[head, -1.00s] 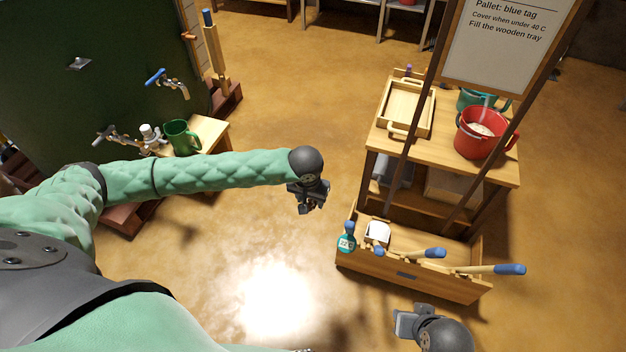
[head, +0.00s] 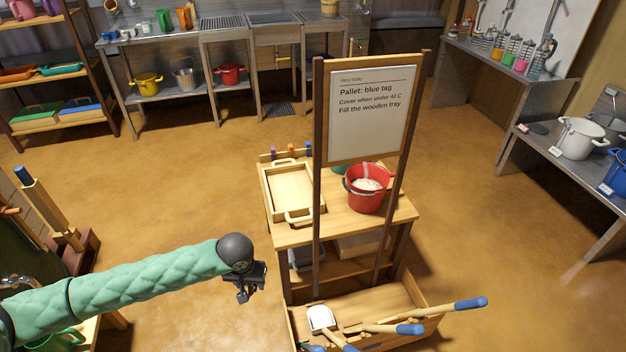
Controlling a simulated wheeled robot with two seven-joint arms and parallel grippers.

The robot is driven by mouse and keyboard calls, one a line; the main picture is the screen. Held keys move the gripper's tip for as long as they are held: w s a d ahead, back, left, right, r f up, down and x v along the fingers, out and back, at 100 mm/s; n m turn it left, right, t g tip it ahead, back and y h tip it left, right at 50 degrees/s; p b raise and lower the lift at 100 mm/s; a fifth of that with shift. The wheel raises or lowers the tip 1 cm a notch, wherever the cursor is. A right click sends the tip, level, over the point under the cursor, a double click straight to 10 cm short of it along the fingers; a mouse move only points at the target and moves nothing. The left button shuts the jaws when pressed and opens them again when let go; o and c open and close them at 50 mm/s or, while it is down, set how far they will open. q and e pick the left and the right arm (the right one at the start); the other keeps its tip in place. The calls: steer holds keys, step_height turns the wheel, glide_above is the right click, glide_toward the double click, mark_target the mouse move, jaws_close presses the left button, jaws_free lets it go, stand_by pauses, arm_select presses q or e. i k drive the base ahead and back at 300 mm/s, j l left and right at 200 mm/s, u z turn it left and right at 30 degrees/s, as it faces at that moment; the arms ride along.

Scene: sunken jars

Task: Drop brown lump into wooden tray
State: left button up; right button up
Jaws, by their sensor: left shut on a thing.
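The wooden tray (head: 266,199), a shallow pale box with handles, lies empty on the left part of the wooden stand's top. My left gripper (head: 245,294) hangs from the arm at lower left, in front and to the left of the tray, clear of the stand. It points down and is shut on a small dark thing, the brown lump, mostly hidden by the fingers and hard to make out. My right gripper is out of view.
A red pot (head: 366,188) with pale contents stands right of the tray. A sign (head: 366,115) on two posts rises at the stand's front. A toolbox (head: 405,291) with blue-ended handles sits below. Open floor lies left of the stand.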

mark_target(288, 193)
steer(key=i+j+z, duration=0.15)
steer(key=j+z, duration=0.25)
steer(key=i+j+z, duration=0.1)
steer(key=j+z, duration=0.25)
steer(key=j, duration=0.3)
steer(key=j+z, duration=0.4)
steer(key=j, duration=0.15)
steer(key=j+z, duration=0.4)
steer(key=j, duration=0.2)
steer(key=j+z, duration=0.1)
steer(key=j, duration=0.3)
